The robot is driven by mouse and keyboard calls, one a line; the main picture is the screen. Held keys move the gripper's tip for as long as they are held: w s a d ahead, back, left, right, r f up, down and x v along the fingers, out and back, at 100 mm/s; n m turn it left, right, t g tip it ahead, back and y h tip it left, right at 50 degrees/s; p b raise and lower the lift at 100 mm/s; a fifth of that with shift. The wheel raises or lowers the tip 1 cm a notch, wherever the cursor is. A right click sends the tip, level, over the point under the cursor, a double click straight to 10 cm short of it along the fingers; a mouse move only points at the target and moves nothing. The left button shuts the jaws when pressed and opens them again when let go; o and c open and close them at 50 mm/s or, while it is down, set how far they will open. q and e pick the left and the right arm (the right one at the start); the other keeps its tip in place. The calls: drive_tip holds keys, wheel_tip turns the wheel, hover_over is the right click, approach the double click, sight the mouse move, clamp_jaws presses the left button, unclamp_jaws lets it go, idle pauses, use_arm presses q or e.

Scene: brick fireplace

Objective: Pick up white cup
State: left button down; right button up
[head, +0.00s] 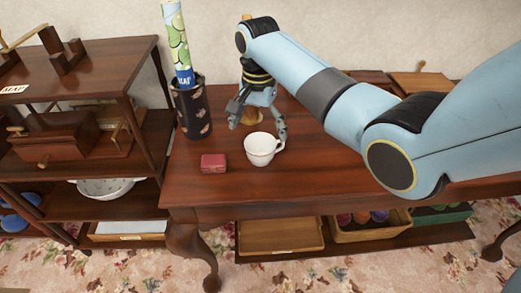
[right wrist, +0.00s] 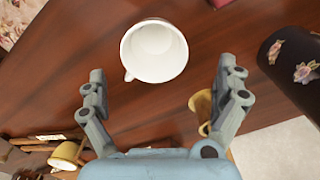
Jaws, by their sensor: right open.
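The white cup (head: 261,150) stands upright on the dark red-brown wooden table (head: 210,188), near its front edge, with its handle toward the right in the head view. In the right wrist view the cup (right wrist: 154,50) shows from above, with its open mouth visible and a small handle at lower left. My right gripper (head: 257,112) is open and empty, pointing down just behind the cup. In the right wrist view its two fingers (right wrist: 163,85) are spread, with the cup ahead of and between their tips, apart from them. My left gripper is not in view.
A small red box (head: 213,163) lies left of the cup. A dark floral holder (head: 191,108) with a rolled paper stands at the table's back left. A brass-coloured object (right wrist: 201,106) is beside the right gripper. A wooden shelf unit (head: 90,82) stands at left.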

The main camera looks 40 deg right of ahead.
sight(260, 143)
drive_tip(key=f, duration=0.2)
drive_tip(key=s+f, duration=0.1)
drive_tip(key=f, duration=0.1)
drive_tip(key=shift+f, duration=0.5)
